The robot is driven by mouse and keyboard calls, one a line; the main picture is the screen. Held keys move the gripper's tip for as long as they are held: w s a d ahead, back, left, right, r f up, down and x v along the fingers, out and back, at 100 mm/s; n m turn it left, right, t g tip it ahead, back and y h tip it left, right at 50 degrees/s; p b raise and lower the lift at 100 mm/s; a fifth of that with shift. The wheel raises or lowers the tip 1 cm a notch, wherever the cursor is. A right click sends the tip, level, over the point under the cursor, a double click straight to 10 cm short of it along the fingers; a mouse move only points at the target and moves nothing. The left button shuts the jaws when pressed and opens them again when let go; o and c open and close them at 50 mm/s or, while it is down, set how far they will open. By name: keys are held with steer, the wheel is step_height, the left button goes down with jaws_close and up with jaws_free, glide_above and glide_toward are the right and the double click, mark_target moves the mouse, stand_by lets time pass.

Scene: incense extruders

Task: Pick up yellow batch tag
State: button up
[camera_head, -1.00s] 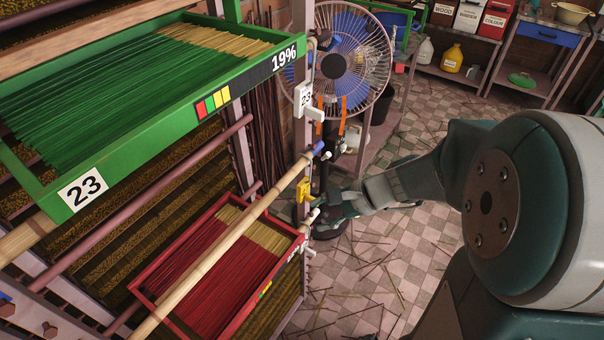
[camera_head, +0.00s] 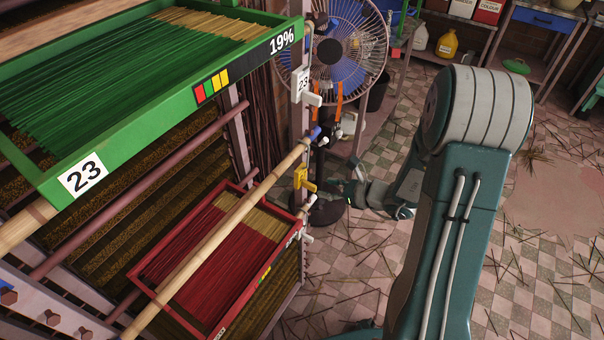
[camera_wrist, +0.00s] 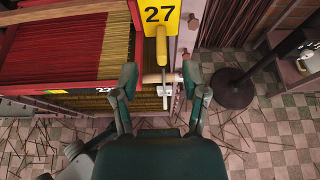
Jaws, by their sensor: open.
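The yellow batch tag (camera_head: 305,181) hangs on the rack's upright post, beside the red tray's end. In the wrist view the yellow batch tag (camera_wrist: 158,14) shows the number 27 at the top edge, partly cut off, with a yellow peg-like piece below it. My gripper (camera_wrist: 163,88) is open, with its two fingers spread to either side below the tag in that picture. No tag is between the fingers. In the head view my gripper (camera_head: 352,190) is just right of the tag, apart from it and partly hard to make out.
A green tray (camera_head: 193,85) marked 23 sits above a red tray (camera_head: 136,282) of red sticks. A bamboo pole (camera_head: 215,238) crosses in front. White pegs (camera_wrist: 168,91) stick out from the post near my fingers. A fan (camera_head: 333,50) stands behind; tiled floor lies right.

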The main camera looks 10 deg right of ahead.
mark_target(312, 184)
steer(key=x, duration=0.6)
steer(key=shift+w+a, duration=0.1)
steer(key=shift+w, duration=0.15)
jaws_close()
